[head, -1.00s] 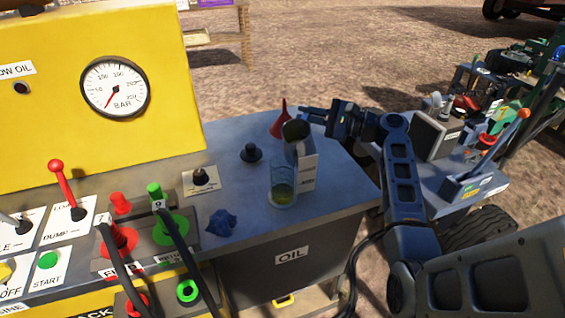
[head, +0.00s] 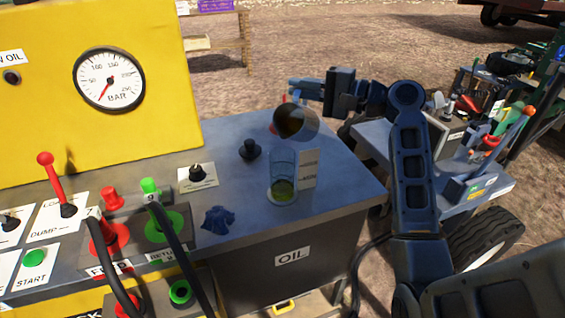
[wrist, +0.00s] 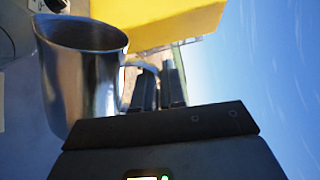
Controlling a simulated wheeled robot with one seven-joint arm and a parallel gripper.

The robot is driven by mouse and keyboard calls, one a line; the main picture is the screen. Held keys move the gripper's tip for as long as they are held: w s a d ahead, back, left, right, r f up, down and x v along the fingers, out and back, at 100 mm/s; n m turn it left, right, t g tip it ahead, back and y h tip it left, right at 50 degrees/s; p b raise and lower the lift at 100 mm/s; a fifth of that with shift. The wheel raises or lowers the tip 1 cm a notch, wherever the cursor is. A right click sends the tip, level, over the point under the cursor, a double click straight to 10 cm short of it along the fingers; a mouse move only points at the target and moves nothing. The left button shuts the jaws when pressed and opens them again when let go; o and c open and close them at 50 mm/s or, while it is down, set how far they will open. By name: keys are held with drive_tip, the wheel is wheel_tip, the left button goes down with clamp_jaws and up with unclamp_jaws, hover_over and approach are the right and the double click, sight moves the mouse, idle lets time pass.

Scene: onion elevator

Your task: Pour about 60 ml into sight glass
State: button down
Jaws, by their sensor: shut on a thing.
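The sight glass (head: 284,165) is a clear upright cylinder on the grey cabinet top, with yellow-green liquid low in it. A white marked card (head: 309,170) stands beside its right side. A metal jug (head: 310,124) hangs above and slightly behind the glass in the head view, tilted with its dark mouth toward the camera and left. No stream is visible. My gripper (head: 307,88) is shut on the jug's handle; the steel jug (wrist: 85,85) and the fingers (wrist: 158,88) at its handle also show in the wrist view. How much the jug holds is unclear.
A red funnel (head: 273,128) is partly hidden behind the jug. A black knob (head: 250,149), a blue rag (head: 218,219) and a yellow panel with a pressure gauge (head: 109,80) lie to the left. A side shelf with tools (head: 465,165) is at right.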

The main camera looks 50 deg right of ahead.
sight(294, 103)
drive_tip(key=shift+s+a+r+n+b, duration=0.1)
drive_tip(key=shift+a+r+n+b, duration=0.4)
drive_tip(key=shift+n+b, duration=0.2)
drive_tip(key=shift+a+r, duration=0.1)
drive_tip(key=shift+r, duration=0.05)
drive_tip(key=shift+s+a+r+n+b, duration=0.1)
drive_tip(key=shift+a+r+n+b, duration=0.25)
drive_tip(key=shift+b, duration=0.3)
drive_tip(key=shift+s+a+r+n+b, duration=0.15)
drive_tip(key=shift+a+n+b, duration=0.2)
drive_tip(key=shift+n+b, duration=0.25)
drive_tip(key=shift+w+a, duration=0.1)
idle(0.6)
drive_tip(key=shift+a+f+n+b, duration=0.35)
drive_tip(key=shift+a+n+b, duration=0.2)
drive_tip(key=shift+n+b, duration=0.25)
idle(1.2)
drive_tip(key=shift+a+r+n, duration=0.1)
drive_tip(key=shift+a+n, duration=0.05)
drive_tip(key=shift+n, duration=0.1)
